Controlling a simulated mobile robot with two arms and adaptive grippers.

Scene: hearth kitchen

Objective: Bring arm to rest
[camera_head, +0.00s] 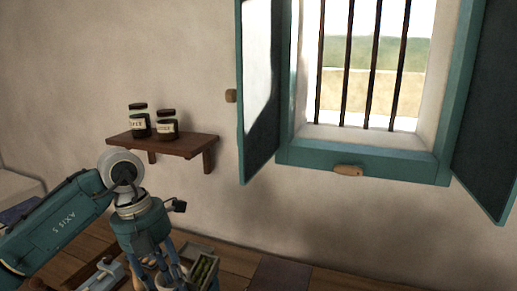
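My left arm (52,228), teal with a pale grey joint, comes in from the left and bends down at the wrist. Its gripper (166,284) points downward over the wooden surface at the bottom of the head view. The fingers are partly cut off by the lower edge, so I cannot tell whether they are open or shut, or hold anything. My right arm and gripper are not in view.
A wooden wall shelf (180,145) with two dark jars (139,121) (166,125) is above and behind my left wrist. A small crate (204,272) with green contents stands right of the gripper on the wooden surface (240,264). A barred window with teal shutters (258,90) is right.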

